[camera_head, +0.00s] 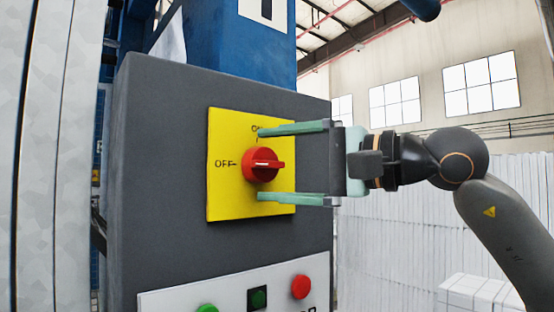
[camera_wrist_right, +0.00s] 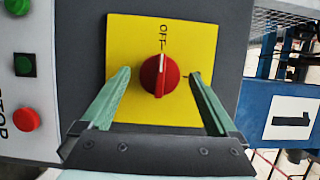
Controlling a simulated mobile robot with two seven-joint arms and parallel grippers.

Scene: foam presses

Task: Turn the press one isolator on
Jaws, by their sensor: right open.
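The isolator is a red rotary knob (camera_head: 262,165) on a yellow plate (camera_head: 226,198) fixed to the grey cabinet. The plate carries an OFF mark at its left and an ON mark at its top. In the right wrist view the knob (camera_wrist_right: 157,75) has a white pointer line aimed at OFF. My right gripper (camera_head: 260,164) is open, with one green finger above the knob and one below it. In the wrist view the fingers flank the knob with visible gaps. My left gripper is not in view.
The grey cabinet (camera_head: 165,180) fills the middle. Below the plate, a white panel (camera_head: 170,300) carries a red button (camera_head: 300,287) and green buttons. A blue press frame (camera_head: 225,45) marked 1 stands behind. White blocks (camera_head: 475,293) stand at the lower right.

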